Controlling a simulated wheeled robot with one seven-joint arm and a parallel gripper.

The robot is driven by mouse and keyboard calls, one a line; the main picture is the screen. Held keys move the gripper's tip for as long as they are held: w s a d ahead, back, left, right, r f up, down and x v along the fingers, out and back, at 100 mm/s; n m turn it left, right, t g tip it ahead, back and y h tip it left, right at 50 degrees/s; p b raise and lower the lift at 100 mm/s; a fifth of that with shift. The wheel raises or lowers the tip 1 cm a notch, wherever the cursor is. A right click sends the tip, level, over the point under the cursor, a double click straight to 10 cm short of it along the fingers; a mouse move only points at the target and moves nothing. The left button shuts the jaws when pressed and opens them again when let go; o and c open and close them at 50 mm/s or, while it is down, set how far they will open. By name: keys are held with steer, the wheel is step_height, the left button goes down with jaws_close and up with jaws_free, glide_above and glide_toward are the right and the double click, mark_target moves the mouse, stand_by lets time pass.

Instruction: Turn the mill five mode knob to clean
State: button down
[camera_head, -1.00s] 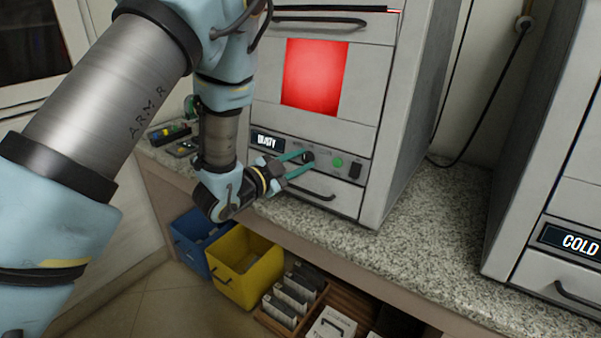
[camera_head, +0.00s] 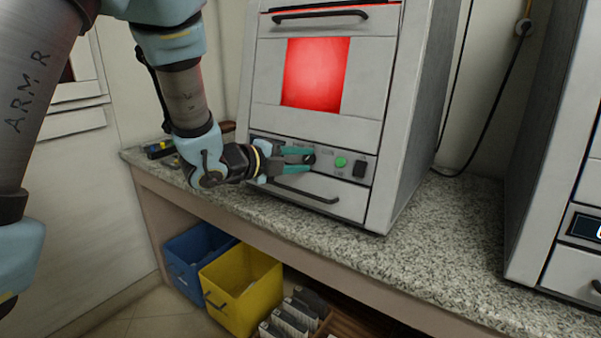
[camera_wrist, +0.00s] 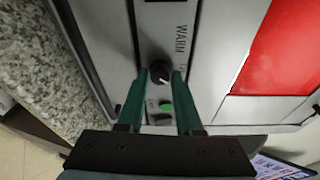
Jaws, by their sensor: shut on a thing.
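A grey boxy machine (camera_head: 390,110) with a red lit window (camera_head: 315,74) stands on the counter. I see no mill number on it. Its black round knob (camera_head: 309,159) sits on the front control strip, left of a green button (camera_head: 341,162). My gripper (camera_head: 307,160) reaches it from the left, its two teal fingers either side of the knob and shut on it. In the wrist view the knob (camera_wrist: 160,73) is between the fingertips, with a white pointer mark and the label WARM (camera_wrist: 181,38) beside it. No CLEAN label is readable.
A black switch (camera_head: 359,169) is right of the green button. A drawer handle (camera_head: 305,191) runs just below the gripper. Another machine (camera_head: 570,200) stands at right, with clear granite counter (camera_head: 440,250) between. Blue (camera_head: 195,255) and yellow (camera_head: 240,285) bins sit below.

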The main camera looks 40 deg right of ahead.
steer(key=m+y+b, duration=0.1)
steer(key=m+b, duration=0.3)
steer(key=shift+m, duration=0.4)
stand_by(0.4)
steer(key=c, duration=0.6)
jaws_free()
steer(key=shift+r, duration=0.1)
steer(key=v, duration=1)
steer(key=shift+s+a+r+b, duration=0.15)
steer(key=shift+a+b, duration=0.2)
steer(key=shift+b, duration=0.05)
